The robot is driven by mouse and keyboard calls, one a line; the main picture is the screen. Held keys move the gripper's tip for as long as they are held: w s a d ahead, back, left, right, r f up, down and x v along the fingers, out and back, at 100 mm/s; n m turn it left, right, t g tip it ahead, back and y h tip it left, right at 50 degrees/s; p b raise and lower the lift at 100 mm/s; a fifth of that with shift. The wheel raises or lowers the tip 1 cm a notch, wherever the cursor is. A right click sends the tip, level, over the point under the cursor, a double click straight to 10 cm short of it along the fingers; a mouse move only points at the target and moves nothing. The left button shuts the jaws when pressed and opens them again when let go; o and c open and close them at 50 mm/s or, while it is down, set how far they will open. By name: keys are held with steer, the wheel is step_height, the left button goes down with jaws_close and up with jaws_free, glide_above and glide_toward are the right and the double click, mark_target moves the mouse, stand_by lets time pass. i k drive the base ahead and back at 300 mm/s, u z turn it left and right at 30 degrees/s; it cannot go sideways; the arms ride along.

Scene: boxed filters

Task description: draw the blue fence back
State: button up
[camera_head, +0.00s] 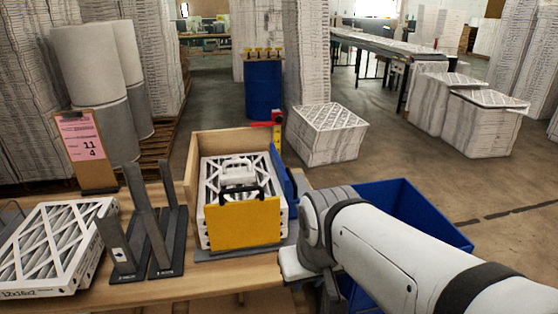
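The blue fence (291,191) stands upright along the right side of a wooden box (192,183) on the table. Only a narrow strip of it shows, as my arm covers the area to its right. A stack of white pleated filters (211,175) sits in the box, behind a yellow front panel (243,225) with a black handle. My arm comes in from the right, and its wrist is close beside the fence. My gripper's fingers are hidden behind the wrist, so I cannot tell whether they touch the fence.
A white filter (55,240) lies at the table's left, next to a grey slotted stand (150,240). A pink sign (86,148) stands behind them. A red and yellow upright piece (277,130) rises at the box's back right corner. A blue bin (400,205) is on the floor right of the table.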

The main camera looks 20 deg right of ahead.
mark_target(287, 183)
steer(key=i, duration=1)
steer(key=z, duration=0.05)
